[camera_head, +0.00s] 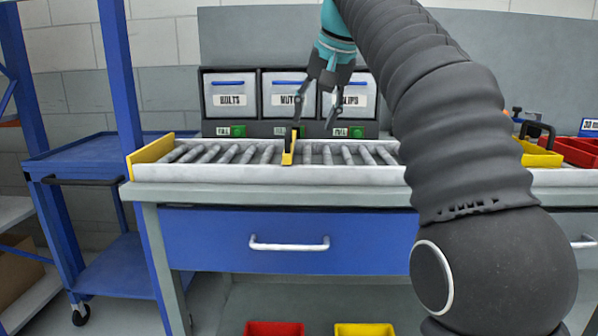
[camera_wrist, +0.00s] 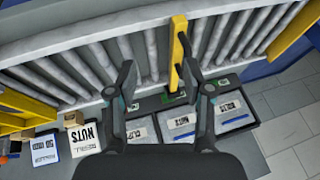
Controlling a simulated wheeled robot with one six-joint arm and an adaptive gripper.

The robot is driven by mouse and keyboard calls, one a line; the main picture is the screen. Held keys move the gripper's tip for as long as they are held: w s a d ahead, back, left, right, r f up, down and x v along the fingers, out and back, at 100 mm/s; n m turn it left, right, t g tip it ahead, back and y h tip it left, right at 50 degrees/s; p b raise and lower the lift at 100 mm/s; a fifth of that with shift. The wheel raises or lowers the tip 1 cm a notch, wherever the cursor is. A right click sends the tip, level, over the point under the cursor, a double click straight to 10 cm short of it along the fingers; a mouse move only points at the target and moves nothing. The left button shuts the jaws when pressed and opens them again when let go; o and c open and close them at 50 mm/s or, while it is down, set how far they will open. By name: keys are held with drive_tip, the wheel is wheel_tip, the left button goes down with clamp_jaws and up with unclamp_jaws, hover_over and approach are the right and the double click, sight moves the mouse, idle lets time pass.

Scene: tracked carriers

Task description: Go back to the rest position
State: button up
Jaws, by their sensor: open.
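My gripper (camera_head: 312,124) hangs from my arm above the roller conveyor (camera_head: 230,174), in front of the labelled bins. Its two fingers are spread, with nothing held between them. In the wrist view my gripper (camera_wrist: 159,78) is open over the rollers, its fingertips apart. A yellow upright bar (camera_head: 289,150) with a dark part at its top stands across the conveyor, close to the left finger in the head view. In the wrist view the yellow bar (camera_wrist: 177,45) is beside the right finger; I cannot tell whether they touch.
Bins marked BOLTS (camera_head: 230,98), NUTS (camera_head: 284,90) and a partly covered third (camera_head: 352,98) stand behind the conveyor. A yellow end plate (camera_head: 150,155) closes its left end. Yellow (camera_head: 540,155) and red trays (camera_head: 575,152) are at right. A blue cart (camera_head: 85,150) stands left.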

drive_tip(key=s+d+f+h, duration=0.1)
drive_tip(key=s+d+f, duration=0.3)
drive_tip(key=s+f, duration=0.5)
drive_tip(key=s+d+f, duration=0.4)
drive_tip(key=s+f, duration=0.5)
drive_tip(key=f, duration=0.4)
drive_tip(key=s+d+f+n+h, duration=0.1)
drive_tip(key=s+d+f, duration=0.3)
drive_tip(key=s+f, duration=0.5)
wheel_tip(320, 180, down, 2)
drive_tip(key=shift+s+d+f+t+h, duration=0.1)
drive_tip(key=shift+s+d+t+h, duration=0.2)
drive_tip(key=shift+s+d+t, duration=0.1)
